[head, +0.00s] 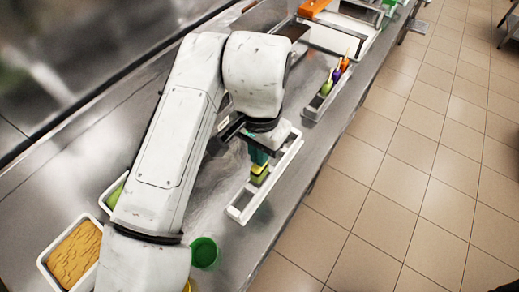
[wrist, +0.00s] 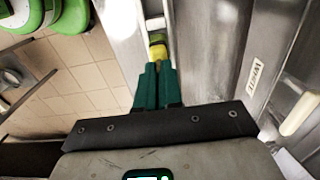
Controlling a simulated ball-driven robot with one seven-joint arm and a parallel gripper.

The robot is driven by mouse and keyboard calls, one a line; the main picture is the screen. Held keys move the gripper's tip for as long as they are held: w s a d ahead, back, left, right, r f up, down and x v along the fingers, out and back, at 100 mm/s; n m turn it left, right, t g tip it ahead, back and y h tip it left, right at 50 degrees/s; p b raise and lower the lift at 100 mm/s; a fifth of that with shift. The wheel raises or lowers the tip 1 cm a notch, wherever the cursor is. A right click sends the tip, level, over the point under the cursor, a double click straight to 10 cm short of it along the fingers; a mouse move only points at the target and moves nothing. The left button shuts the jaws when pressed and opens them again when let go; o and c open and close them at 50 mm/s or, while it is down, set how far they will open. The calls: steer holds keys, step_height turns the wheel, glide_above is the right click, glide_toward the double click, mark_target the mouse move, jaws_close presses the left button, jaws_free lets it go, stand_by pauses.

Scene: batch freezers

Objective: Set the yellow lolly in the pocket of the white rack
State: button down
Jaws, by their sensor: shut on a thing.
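The long white rack (head: 238,212) lies on the steel counter near its front edge. My gripper (head: 261,158) has teal fingers and is above the rack, pointing down. It is shut on the yellow lolly (head: 259,178), whose lower part shows below the fingertips, over the rack's channel. I cannot tell whether the lolly touches the rack or sits in its pocket. In the wrist view the closed fingers (wrist: 157,82) have the yellow lolly (wrist: 158,51) just past their tips. The fingers hide the rest of it.
Another white rack (head: 312,110) holds green, purple and orange lollies farther back. A green cup (head: 204,252), a white tub with yellow-orange contents (head: 75,255) and a tub with green contents (head: 115,196) stand at lower left. Tiled floor (head: 400,200) lies beyond the counter's edge.

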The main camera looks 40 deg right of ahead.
steer(key=shift+f+b, duration=1.35)
steer(key=shift+f, duration=0.7)
stand_by(1.6)
steer(key=c, duration=1.2)
jaws_free()
step_height(320, 180, up, 11)
steer(key=shift+w+f, duration=0.1)
stand_by(0.3)
